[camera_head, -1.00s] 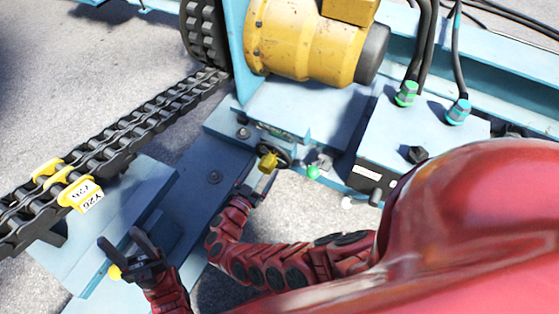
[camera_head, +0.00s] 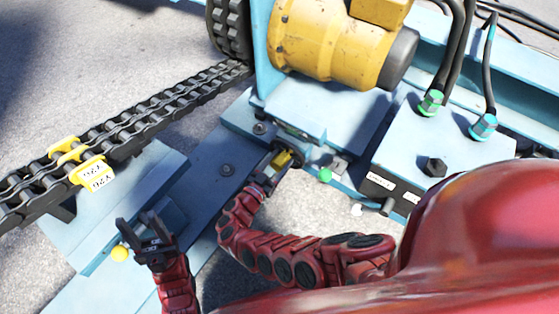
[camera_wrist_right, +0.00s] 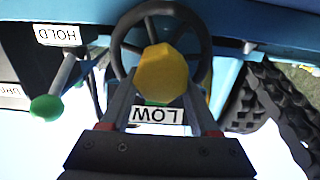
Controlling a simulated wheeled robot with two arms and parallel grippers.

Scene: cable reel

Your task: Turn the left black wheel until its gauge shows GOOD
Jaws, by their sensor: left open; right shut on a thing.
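The black wheel (camera_wrist_right: 205,50) is spoked and carries a yellow knob (camera_wrist_right: 160,72) facing the wrist camera. In the head view only part of the wheel (camera_head: 290,133) shows above my right gripper (camera_head: 271,172). That gripper is shut on the yellow knob, with one finger on each side of it in the wrist view. Behind the fingers a gauge label (camera_wrist_right: 157,116) reads LOW, upside down, with a bit of green above it. My left gripper (camera_head: 137,221) is open and empty, low on the left, away from the wheel.
A lever with a green ball (camera_wrist_right: 47,107) stands beside the wheel, near a HOLD label (camera_wrist_right: 58,35). A black chain (camera_head: 150,115) with yellow tagged links runs along the left. A yellow motor (camera_head: 330,45) is behind. A yellow ball (camera_head: 120,253) is by my left gripper.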

